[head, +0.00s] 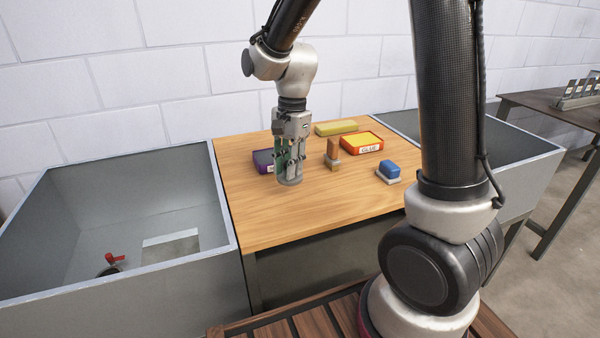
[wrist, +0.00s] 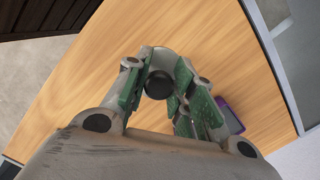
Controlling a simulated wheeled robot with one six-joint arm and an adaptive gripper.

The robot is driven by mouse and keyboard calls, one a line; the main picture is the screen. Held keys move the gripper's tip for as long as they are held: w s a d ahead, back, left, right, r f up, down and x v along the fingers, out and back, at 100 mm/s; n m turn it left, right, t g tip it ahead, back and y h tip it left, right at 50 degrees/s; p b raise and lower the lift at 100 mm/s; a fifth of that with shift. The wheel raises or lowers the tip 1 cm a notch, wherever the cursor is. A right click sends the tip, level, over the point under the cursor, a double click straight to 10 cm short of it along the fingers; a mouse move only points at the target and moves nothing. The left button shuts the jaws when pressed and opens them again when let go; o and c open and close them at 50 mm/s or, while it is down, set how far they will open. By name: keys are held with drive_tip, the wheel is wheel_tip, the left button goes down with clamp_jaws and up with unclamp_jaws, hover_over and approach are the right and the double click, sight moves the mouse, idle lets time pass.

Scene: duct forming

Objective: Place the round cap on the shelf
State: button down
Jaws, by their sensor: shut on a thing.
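My gripper (head: 290,165) is over the left part of the wooden tabletop, pointing down. Its green-padded fingers are shut on the round cap (head: 290,181), whose grey rounded edge shows below the fingertips. In the wrist view the fingers (wrist: 160,88) close around a dark round knob, with the grey rim of the cap (wrist: 160,54) beyond it. I cannot tell whether the cap touches the tabletop or hangs just above it. I cannot make out a shelf in either view.
On the wooden table (head: 255,215) stand a purple box (head: 263,161), brown block (head: 333,149), orange-yellow glue box (head: 361,144), yellow block (head: 336,128) and blue block (head: 389,171). Grey bins (head: 190,265) flank it. A dark table with a rack (head: 578,98) stands far right. The tabletop's front is clear.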

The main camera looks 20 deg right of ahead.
drive_tip(key=shift+f, duration=3.1)
drive_tip(key=shift+f, duration=0.15)
drive_tip(key=c, duration=1.2)
unclamp_jaws()
drive_tip(key=shift+c, duration=0.2)
drive_tip(key=r, duration=0.4)
drive_tip(key=d+r, duration=0.1)
drive_tip(key=r, duration=0.7)
drive_tip(key=shift+w+d+r, duration=0.2)
drive_tip(key=shift+w+r, duration=0.05)
drive_tip(key=shift+w, duration=0.05)
drive_tip(key=s+d+r+n+t, duration=0.2)
drive_tip(key=s+d+r+n, duration=0.2)
drive_tip(key=s, duration=0.6)
drive_tip(key=s+d+r+n+t+h, duration=0.1)
drive_tip(key=s+d+r+n+t, duration=0.2)
drive_tip(key=s+d+n, duration=0.4)
drive_tip(key=s+d+r, duration=0.1)
drive_tip(key=s+d, duration=0.1)
drive_tip(key=shift+s+d+n, duration=0.25)
drive_tip(key=shift+s+n, duration=0.1)
drive_tip(key=shift+n, duration=0.05)
